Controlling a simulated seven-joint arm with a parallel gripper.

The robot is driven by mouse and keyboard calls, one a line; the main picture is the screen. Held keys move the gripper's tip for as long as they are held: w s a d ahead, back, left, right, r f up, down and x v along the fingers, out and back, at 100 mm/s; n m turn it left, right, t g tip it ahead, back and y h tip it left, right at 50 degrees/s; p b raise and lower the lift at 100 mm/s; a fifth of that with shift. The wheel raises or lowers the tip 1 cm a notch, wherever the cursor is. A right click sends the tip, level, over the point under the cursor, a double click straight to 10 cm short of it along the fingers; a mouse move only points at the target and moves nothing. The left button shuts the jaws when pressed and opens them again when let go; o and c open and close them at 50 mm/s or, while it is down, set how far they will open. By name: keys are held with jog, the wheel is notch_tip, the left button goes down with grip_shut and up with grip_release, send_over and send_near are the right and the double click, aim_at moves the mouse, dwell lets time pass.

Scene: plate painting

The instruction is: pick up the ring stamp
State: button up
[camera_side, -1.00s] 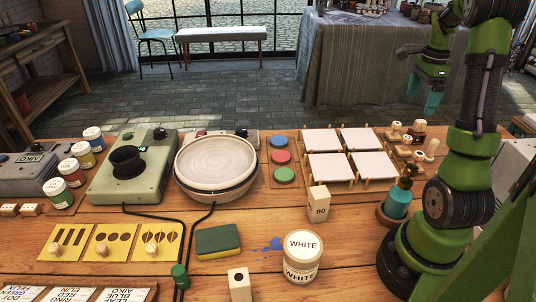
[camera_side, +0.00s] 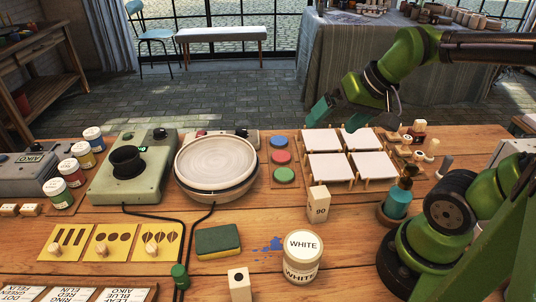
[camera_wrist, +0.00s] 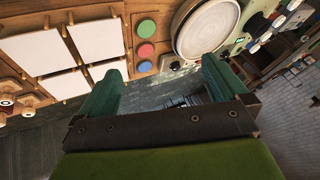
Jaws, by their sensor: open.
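My gripper (camera_side: 328,105) is open and empty, held above and behind the white tiles. In the wrist view its two green fingers (camera_wrist: 162,75) stand wide apart with nothing between them. Several small stamps with wooden handles (camera_side: 404,138) stand at the right of the tiles, away from my gripper. Some of them show at the left edge of the wrist view (camera_wrist: 28,101). Which one is the ring stamp I cannot tell; their stamping faces are hidden or too small.
Several white tiles (camera_side: 372,164) rest on wooden pegs. Beside them lie blue, red and green pads (camera_side: 281,158) and a round plate on a wheel (camera_side: 216,160). A teal bottle (camera_side: 397,203), a block marked 90 (camera_side: 318,206) and a white jar (camera_side: 301,258) stand nearer the front.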

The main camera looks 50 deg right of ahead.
jog(key=shift+n+t+y, duration=0.4)
jog(key=shift+n+y, duration=0.1)
jog(key=shift+n, duration=0.4)
jog(key=a, duration=0.1)
jog(key=s+a, duration=0.1)
jog(key=a, duration=0.1)
jog(key=s+a+r, duration=0.1)
jog(key=shift+a, duration=0.15)
jog(key=shift+c, duration=0.3)
jog(key=shift+a+r, duration=0.2)
jog(key=shift+a, duration=0.15)
jog(key=c, duration=0.4)
jog(key=w+d+f+m+g+h, duration=0.1)
jog(key=w+d+m, duration=0.1)
jog(key=d, duration=0.3)
jog(key=w+d+f+m+g, duration=0.1)
jog(key=w+d+f+m, duration=0.15)
jog(key=d, duration=0.35)
jog(key=m+g+h, duration=0.1)
jog(key=m+g, duration=0.4)
jog(key=m, duration=1.3)
send_over(404, 149)
jog(key=d, duration=0.1)
notch_tip(404, 149, down, 4)
notch_tip(404, 149, down, 16)
jog(key=shift+w+f, duration=0.1)
jog(key=shift+w, duration=0.05)
